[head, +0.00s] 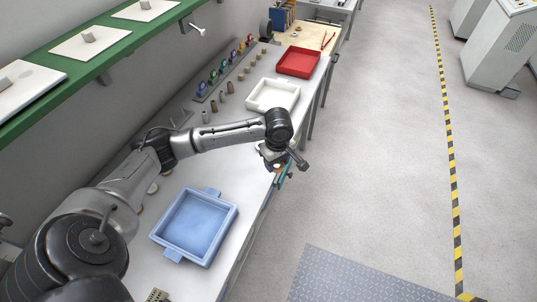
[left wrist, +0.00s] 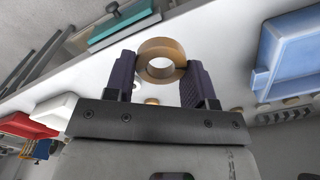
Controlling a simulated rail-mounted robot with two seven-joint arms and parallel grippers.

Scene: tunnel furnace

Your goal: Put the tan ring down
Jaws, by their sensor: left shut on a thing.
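The tan ring (left wrist: 161,60) is held between the two dark ridged fingers of my left gripper (left wrist: 160,72) in the left wrist view. The white bench top shows beyond it; I cannot tell how high the ring is above the bench. In the head view my left gripper (head: 279,164) is near the bench's front edge, to the right of and beyond the blue tray. The ring is too small there to make out clearly. My right gripper is not in view.
A blue tray (head: 181,246) is on the near bench. A white tray (head: 252,105) and a red tray (head: 281,68) stand farther along. Several small parts (head: 229,87) line the back. A teal object (left wrist: 125,28) is near the front edge. A green shelf (head: 72,70) overhangs the left.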

